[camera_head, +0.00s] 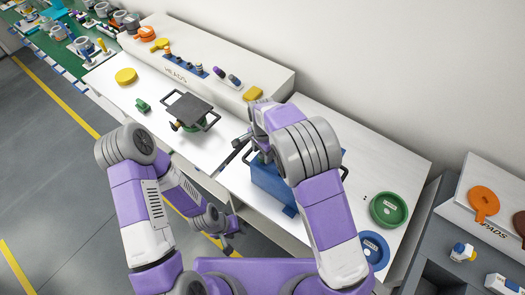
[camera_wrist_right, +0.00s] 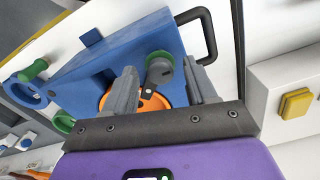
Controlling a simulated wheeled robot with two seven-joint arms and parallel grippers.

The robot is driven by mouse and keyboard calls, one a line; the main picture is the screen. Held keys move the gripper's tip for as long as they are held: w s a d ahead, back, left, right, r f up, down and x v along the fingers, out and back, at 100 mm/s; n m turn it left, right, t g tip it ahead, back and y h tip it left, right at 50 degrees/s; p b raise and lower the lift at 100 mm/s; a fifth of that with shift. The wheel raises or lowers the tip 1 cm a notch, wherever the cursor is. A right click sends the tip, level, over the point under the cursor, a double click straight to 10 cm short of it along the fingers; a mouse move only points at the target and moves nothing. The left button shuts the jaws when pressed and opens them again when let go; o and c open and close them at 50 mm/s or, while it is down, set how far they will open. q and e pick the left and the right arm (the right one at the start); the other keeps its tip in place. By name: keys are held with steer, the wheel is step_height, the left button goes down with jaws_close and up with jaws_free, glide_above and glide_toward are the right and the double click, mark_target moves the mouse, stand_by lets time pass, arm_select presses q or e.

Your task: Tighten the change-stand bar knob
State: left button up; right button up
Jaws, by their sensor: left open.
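The blue stand (camera_head: 275,187) is on the white bench, partly covered by my right arm in the head view. In the right wrist view its blue body (camera_wrist_right: 75,70) fills the upper left, with a black handle (camera_wrist_right: 210,35) on it. A small grey round knob (camera_wrist_right: 160,68) lies between the fingertips of my right gripper (camera_wrist_right: 160,80). The fingers are apart, with gaps showing beside the knob; contact is not clear. An orange disc (camera_wrist_right: 150,101) is behind the fingers. My left gripper (camera_head: 229,238) is open and empty, low in front of the bench.
A black plate with handles (camera_head: 187,108) stands on the bench to the left. A raised shelf marked HEADS (camera_head: 175,72) runs behind. Green (camera_head: 389,210) and blue (camera_head: 372,249) round pads lie at the right.

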mark_target(262, 155)
step_height(262, 155, up, 8)
steer(key=shift+f, duration=0.25)
steer(key=shift+f, duration=0.1)
stand_by(0.7)
